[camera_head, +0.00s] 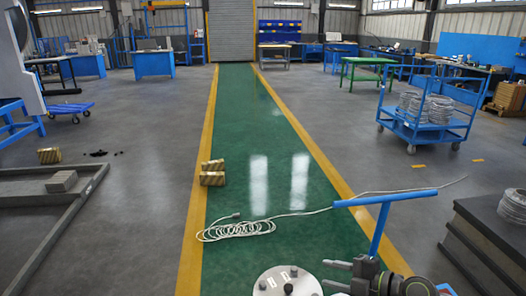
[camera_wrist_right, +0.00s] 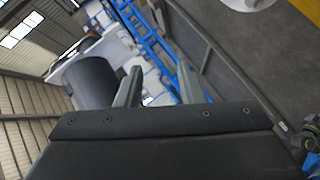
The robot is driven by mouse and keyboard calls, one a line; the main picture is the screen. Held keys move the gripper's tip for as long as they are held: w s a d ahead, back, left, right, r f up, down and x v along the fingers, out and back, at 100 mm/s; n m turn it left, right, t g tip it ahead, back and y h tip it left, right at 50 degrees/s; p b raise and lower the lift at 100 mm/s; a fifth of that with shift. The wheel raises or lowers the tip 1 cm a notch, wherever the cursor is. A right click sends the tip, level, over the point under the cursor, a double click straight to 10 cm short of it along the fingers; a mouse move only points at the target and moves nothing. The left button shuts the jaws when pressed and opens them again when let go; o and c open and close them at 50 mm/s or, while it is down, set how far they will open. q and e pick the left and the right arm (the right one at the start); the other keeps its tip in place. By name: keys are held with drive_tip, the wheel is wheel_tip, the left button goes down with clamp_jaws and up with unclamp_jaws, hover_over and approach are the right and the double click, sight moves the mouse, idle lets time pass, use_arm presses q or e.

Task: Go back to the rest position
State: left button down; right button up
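My right gripper (camera_head: 325,274) is at the bottom of the head view, right of centre, with its fingers pointing left. In the right wrist view its two fingers (camera_wrist_right: 158,82) stand apart with nothing between them. A pale round plate (camera_head: 288,282) with a dark knob in its middle shows just left of the fingertips at the bottom edge; I cannot tell whether it is part of my body. No flanged shell can be made out for certain. My left gripper is not in view.
A blue T-shaped bar (camera_head: 386,200) rises beside my right arm. A dark stepped block (camera_head: 488,240) stands at right. A pale cable (camera_head: 238,229) and striped boxes (camera_head: 212,178) lie ahead. A blue cart (camera_head: 425,128) with coils stands farther right. The green lane (camera_head: 245,120) is mostly clear.

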drive_tip(key=s+d+r+m+t+h, duration=0.4)
drive_tip(key=d+r+m+t+h, duration=0.4)
drive_tip(key=r+m+t, duration=0.4)
drive_tip(key=s+d+f+m+g+h, duration=0.6)
drive_tip(key=s+d+f+m+h, duration=0.3)
drive_tip(key=d+f+m+h, duration=0.25)
drive_tip(key=s+a+f+g+y, duration=0.3)
drive_tip(key=s+f+g, duration=0.3)
drive_tip(key=s, duration=0.3)
drive_tip(key=s+a+f+g+y, duration=0.3)
drive_tip(key=s+f+g, duration=0.3)
drive_tip(key=s, duration=0.4)
wheel_tip(320, 180, down, 24)
drive_tip(key=d, duration=0.1)
drive_tip(key=s+a+f+g+y, duration=0.1)
drive_tip(key=s+f, duration=1.3)
drive_tip(key=f, duration=0.2)
drive_tip(key=shift+s+f, duration=0.2)
drive_tip(key=shift+s, duration=0.2)
drive_tip(key=shift+m, duration=0.25)
